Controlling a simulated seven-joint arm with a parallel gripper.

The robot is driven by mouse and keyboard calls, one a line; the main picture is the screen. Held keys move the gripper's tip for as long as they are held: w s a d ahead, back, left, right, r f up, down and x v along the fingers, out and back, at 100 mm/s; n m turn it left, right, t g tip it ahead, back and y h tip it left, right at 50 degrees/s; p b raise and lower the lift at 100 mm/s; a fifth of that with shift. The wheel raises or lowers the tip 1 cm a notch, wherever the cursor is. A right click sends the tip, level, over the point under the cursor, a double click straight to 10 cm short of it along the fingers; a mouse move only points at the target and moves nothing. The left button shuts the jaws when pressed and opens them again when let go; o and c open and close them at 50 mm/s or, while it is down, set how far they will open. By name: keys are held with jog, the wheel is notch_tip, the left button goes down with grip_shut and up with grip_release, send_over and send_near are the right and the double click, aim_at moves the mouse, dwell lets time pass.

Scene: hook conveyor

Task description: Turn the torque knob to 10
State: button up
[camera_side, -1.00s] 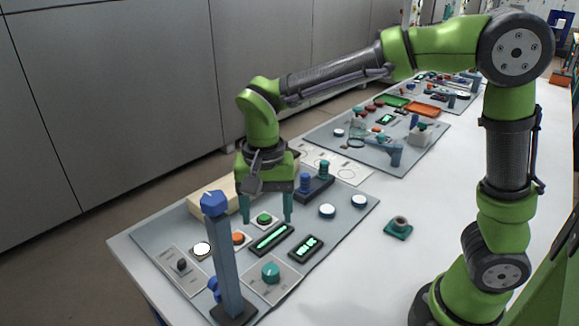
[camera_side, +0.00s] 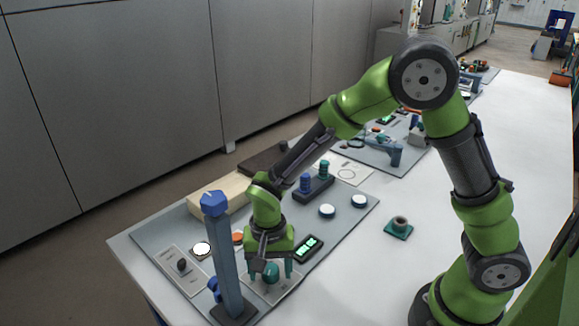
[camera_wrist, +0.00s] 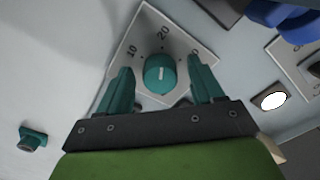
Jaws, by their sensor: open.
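The teal torque knob (camera_wrist: 160,73) sits on a pale square dial plate (camera_wrist: 150,38) with printed marks. The "10" mark is at its left, "20" is above it, and a mark at the right is partly hidden by a finger. The knob's white line points roughly at 20. My gripper (camera_wrist: 160,66) is open, with one teal finger on each side of the knob and a visible gap on both sides. In the side view, the knob (camera_side: 271,271) shows between the fingertips of my gripper (camera_side: 269,273), which points down at it.
A lit digital display (camera_side: 308,248) lies just behind the knob plate; its digits are too small to read. A tall blue post (camera_side: 225,262) stands close on the left. A teal fixture (camera_side: 398,228) stands at right.

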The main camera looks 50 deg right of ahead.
jog(key=c, duration=1.1)
jog(key=shift+o, duration=0.2)
jog(key=n, duration=0.6)
jog(key=shift+d, duration=0.1)
jog(key=n, duration=0.5)
jog(key=shift+n, duration=0.4)
jog(key=o, duration=1.1)
jog(key=shift+c, duration=0.2)
